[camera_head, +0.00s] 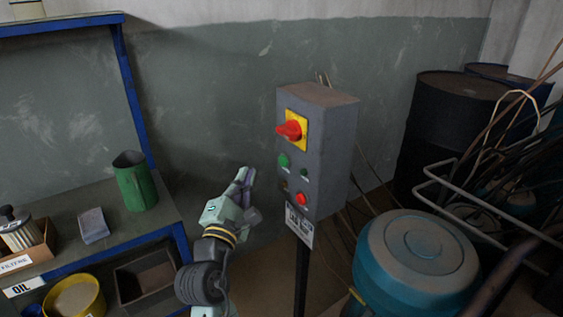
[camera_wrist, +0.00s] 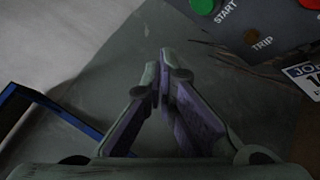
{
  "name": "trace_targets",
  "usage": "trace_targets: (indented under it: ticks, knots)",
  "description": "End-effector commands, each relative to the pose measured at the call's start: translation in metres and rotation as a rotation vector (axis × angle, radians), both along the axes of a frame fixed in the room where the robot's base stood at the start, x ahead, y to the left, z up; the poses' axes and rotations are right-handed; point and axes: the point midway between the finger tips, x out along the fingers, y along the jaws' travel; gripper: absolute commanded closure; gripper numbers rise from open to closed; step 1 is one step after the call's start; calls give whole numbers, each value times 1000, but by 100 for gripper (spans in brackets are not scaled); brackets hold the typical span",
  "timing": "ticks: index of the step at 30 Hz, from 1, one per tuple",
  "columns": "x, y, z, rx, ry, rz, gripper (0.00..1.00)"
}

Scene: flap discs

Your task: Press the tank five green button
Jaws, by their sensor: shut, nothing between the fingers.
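A grey control box (camera_head: 316,150) stands on a post, with a red rotary switch on a yellow plate (camera_head: 296,130) at its top. A large green button (camera_head: 284,160) is below the switch at the left, with a small green light (camera_head: 304,173) and a red button (camera_head: 302,198) to its right. My gripper (camera_head: 246,176) is shut and empty, left of the box and slightly lower than the green button, apart from it. In the wrist view the gripper (camera_wrist: 164,70) points up, and the green button (camera_wrist: 204,4), marked START, is partly cut off at the top.
A shelf (camera_head: 110,225) with a green jug (camera_head: 134,182) stands at the left. A teal tank (camera_head: 420,255) is right of the box, with dark drums (camera_head: 450,130) and loose rods behind it. A label plate (camera_head: 299,224) hangs under the box. TRIP lettering (camera_wrist: 262,43) shows on the panel.

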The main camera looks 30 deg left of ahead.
Motion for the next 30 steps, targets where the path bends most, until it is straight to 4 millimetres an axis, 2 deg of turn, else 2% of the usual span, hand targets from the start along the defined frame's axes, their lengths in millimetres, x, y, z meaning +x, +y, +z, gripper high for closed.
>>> trace_targets:
  ticks: [6, 12, 30]
  knots:
    - [29, -13, 2, 1, 0, -2, 100]
    - [46, -19, 2, -1, 0, -1, 100]
    - [51, -21, 0, 1, 0, 2, 100]
